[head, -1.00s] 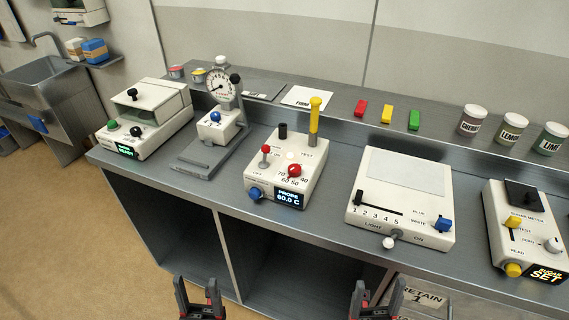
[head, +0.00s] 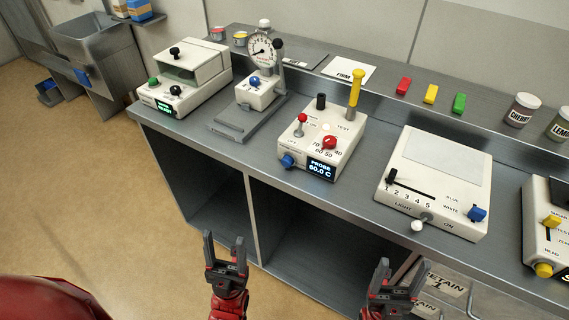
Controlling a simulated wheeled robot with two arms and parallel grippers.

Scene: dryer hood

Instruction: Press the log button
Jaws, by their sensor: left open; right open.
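No label reading "log" can be made out on any device, so I cannot tell which control is the log button. The probe device (head: 318,150) stands mid-bench, with a screen (head: 321,171) reading PROBE 60.0 C. It carries a blue knob (head: 288,161), a red dial (head: 330,142), a red-topped lever (head: 301,121), a pale button (head: 326,127) and a yellow-handled probe (head: 354,93). My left gripper (head: 224,240) is open and empty, in front of the bench and below its top. My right gripper (head: 403,266) is open and empty, further right, also low in front.
A lidded device (head: 188,77) with a green button and a dial-gauge stand (head: 250,92) are on the left. A light box (head: 433,185) and another device (head: 549,225) are on the right. Jars and coloured blocks line the back shelf. The bench edge (head: 270,180) lies ahead of my grippers.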

